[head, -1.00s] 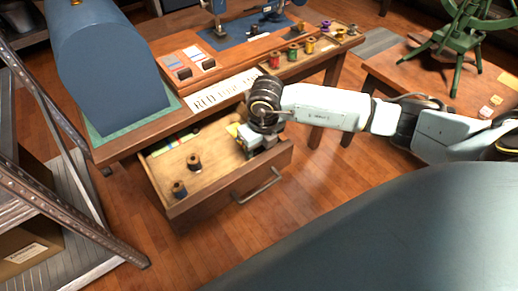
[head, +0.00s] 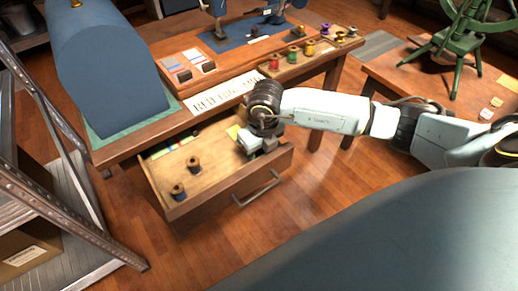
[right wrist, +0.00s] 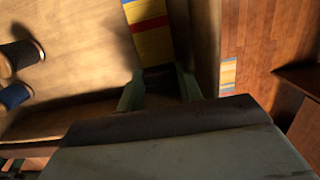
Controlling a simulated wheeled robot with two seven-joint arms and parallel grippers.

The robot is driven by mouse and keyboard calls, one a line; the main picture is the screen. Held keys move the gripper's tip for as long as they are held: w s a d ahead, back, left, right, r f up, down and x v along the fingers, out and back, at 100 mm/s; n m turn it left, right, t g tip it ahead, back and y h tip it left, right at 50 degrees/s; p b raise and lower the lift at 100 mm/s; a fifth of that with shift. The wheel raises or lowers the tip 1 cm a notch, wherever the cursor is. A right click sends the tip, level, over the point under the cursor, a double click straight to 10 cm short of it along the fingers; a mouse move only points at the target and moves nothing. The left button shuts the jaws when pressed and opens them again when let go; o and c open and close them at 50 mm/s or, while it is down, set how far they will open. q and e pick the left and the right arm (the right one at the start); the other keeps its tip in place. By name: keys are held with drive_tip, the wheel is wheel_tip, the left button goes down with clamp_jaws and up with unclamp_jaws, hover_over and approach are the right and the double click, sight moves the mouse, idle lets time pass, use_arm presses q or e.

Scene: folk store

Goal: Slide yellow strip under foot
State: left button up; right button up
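A strip with yellow, blue and red bands (right wrist: 150,38) lies in the open wooden drawer (head: 228,186), along the drawer wall in the right wrist view. In the head view a yellow patch (head: 233,132) shows just beside my right gripper. My right gripper (head: 250,142) reaches down into the drawer's right part. In the right wrist view its two fingers (right wrist: 160,92) stand apart, at the strip's near end, with a dark gap between them; nothing is clearly held. A sewing machine (head: 219,12) stands on a blue mat on the table, cut off at the top; its foot is not discernible. My left gripper is out of view.
Two spools (head: 194,164) stand in the drawer's left part. Several thread spools sit in a wooden rack (head: 306,58) on the table. A blue domed case (head: 108,70) stands at the left. A lettered white label (head: 222,92) lies near the front edge.

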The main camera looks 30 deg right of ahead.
drive_tip(key=shift+c, duration=1.3)
drive_tip(key=shift+r, duration=0.15)
drive_tip(key=shift+r+p, duration=1.5)
drive_tip(key=shift+r, duration=0.1)
